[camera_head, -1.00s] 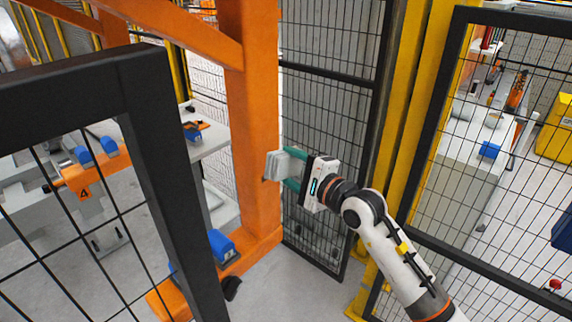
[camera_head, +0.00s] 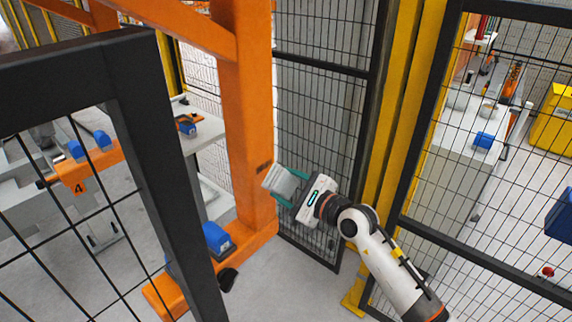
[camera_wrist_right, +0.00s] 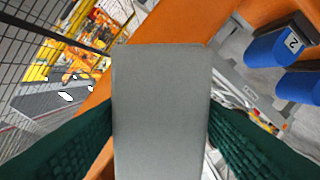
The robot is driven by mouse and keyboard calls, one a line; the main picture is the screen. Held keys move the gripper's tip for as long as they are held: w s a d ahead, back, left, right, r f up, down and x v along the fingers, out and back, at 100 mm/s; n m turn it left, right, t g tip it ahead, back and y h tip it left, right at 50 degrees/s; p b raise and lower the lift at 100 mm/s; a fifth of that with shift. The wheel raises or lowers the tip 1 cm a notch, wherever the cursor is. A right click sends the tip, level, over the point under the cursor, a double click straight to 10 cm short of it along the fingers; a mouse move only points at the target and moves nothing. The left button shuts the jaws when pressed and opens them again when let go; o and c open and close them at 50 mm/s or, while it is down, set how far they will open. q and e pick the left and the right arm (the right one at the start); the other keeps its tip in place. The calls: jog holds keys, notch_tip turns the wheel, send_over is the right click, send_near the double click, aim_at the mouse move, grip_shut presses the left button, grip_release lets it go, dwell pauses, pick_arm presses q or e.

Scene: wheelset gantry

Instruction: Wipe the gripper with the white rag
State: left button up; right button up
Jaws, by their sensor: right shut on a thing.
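The rag (camera_head: 279,181) appears as a pale grey-white block in the head view, beside the orange post. My right gripper (camera_head: 288,188) is shut on it with teal fingers on either side. In the right wrist view the rag (camera_wrist_right: 161,110) is a flat grey slab between the two green fingers. It looks tilted in the head view. I cannot tell whether it touches the post. Orange parts with blue pieces, one marked 4 (camera_head: 78,180), show at left; I cannot tell which thing is the gripper to be wiped. My left gripper is out of view.
The orange post (camera_head: 245,120) stands beside the rag. A black mesh frame (camera_head: 165,150) is close at left, and a mesh panel (camera_head: 315,150) stands behind my right gripper. Yellow posts (camera_head: 395,120) and more mesh are at right. Blue pieces (camera_head: 217,240) sit on the orange base.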

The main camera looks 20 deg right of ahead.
aim_at(274, 160)
notch_tip(274, 160, down, 2)
jog(key=shift+w+a+f+m, duration=0.1)
jog(key=shift+w+m, duration=0.05)
jog(key=shift+m, duration=0.85)
jog(key=shift+r+b+x, duration=0.1)
jog(key=shift+b+x, duration=0.3)
jog(key=shift+x, duration=1.05)
jog(key=shift+r+b+x, duration=0.15)
jog(key=shift+b+x, duration=0.2)
jog(key=shift+x, duration=1.05)
jog(key=shift+w+a, duration=0.75)
jog(key=d+b, duration=0.1)
jog(key=w+d+b, duration=0.1)
jog(key=shift+w+d+f+b, duration=0.2)
jog(key=shift+b, duration=0.15)
jog(key=shift+w+d+r+b, duration=0.15)
jog(key=shift+w+d+b, duration=0.25)
jog(key=shift+d, duration=0.2)
jog(key=shift+w+d+r+b, duration=0.1)
jog(key=shift+w+d+b, duration=0.45)
jog(key=shift+d+b, duration=0.3)
jog(key=shift+w+d+r+b, duration=0.1)
jog(key=shift+w+d+b, duration=0.55)
jog(key=shift+b, duration=0.3)
